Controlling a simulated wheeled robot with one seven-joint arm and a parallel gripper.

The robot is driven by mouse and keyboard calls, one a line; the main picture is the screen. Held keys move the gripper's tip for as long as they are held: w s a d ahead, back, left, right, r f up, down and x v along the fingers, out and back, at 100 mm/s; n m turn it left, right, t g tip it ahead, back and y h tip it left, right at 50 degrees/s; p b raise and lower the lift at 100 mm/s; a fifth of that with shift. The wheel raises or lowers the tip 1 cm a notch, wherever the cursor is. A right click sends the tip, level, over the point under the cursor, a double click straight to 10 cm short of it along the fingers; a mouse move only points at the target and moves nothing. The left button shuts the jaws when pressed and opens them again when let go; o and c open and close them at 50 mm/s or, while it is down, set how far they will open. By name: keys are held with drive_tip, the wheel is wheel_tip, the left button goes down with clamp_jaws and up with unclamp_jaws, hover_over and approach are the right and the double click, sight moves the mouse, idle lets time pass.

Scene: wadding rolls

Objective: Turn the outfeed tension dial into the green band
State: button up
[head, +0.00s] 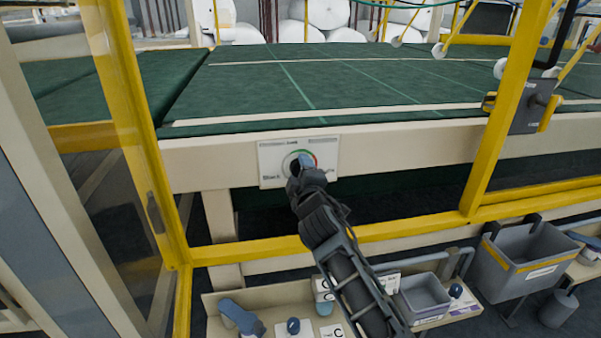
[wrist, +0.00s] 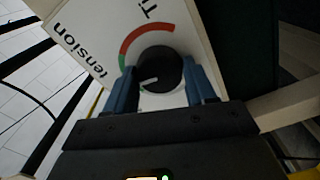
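The outfeed tension dial (wrist: 160,68) is a round black knob on a white panel (head: 270,170) fixed to the cream front beam. In the wrist view its white pointer mark is toward the lower left. A red arc (wrist: 142,34) curves around the knob, with a green band (wrist: 122,61) at its left end; the pointer sits below the visible green. My gripper (wrist: 162,92) has one blue finger on each side of the knob, seemingly touching both sides. In the head view my gripper (head: 304,165) covers most of the dial.
Yellow guard posts (head: 500,110) and a yellow rail (head: 360,233) frame the opening my arm reaches through. A green belt bed (head: 350,85) lies above the panel. Below are a shelf with a grey tray (head: 425,298) and a grey bin (head: 525,262).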

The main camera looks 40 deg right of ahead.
drive_tip(key=o, duration=0.4)
drive_tip(key=shift+v, duration=3.9)
